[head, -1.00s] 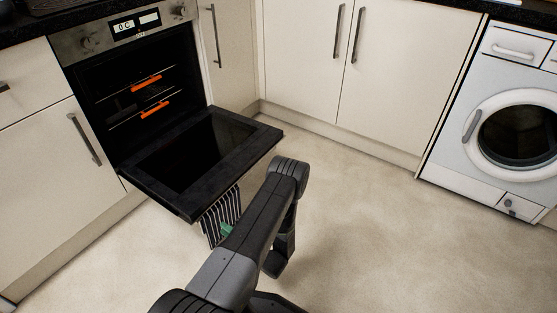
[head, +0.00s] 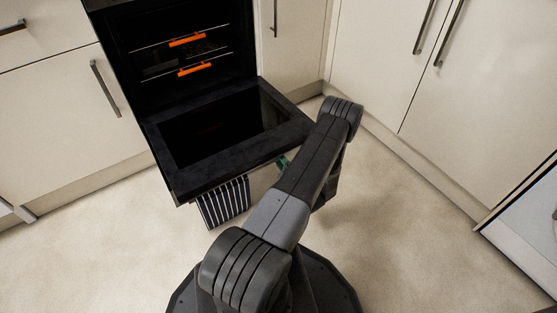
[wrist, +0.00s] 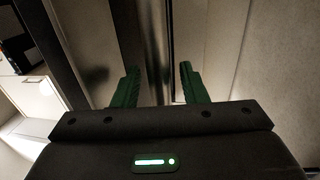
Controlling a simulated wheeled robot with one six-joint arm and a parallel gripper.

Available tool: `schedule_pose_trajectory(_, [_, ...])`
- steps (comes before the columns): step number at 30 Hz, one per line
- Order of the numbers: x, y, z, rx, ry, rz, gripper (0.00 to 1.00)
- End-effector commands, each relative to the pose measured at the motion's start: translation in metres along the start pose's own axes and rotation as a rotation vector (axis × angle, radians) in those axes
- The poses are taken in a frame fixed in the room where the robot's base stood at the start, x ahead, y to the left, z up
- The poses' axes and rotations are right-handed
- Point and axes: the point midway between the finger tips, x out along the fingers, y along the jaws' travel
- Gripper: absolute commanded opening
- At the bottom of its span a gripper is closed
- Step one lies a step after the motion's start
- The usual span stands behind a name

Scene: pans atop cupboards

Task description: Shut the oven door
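The oven door (head: 183,181) hangs open, folded down to about level in front of the dark oven (head: 124,69). My gripper is mostly hidden behind my own arm in the head view; a bit of green finger (head: 283,161) shows close to the door's front edge. In the wrist view my gripper (wrist: 160,68) is open, with its two green fingers apart. A shiny metal strip runs upright in the picture behind the gap between them. I cannot tell whether the fingers touch the door.
A striped towel (head: 224,203) hangs below the door's front edge. Cream cupboards (head: 385,55) with bar handles stand to the right, and another cupboard (head: 70,110) to the left. Part of a white appliance (head: 525,235) shows at the right edge. The floor (head: 420,250) is clear.

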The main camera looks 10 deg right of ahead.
Motion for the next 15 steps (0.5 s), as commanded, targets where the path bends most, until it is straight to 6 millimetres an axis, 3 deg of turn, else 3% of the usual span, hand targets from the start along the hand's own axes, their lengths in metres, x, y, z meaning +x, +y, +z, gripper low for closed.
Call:
schedule_pose_trajectory(11, [0.0055,0.0007,0.0004,0.000,-0.001,0.001,0.37])
schedule_pose_trajectory(15, [0.0053,0.0006,0.0004,0.000,-0.001,0.001,0.10])
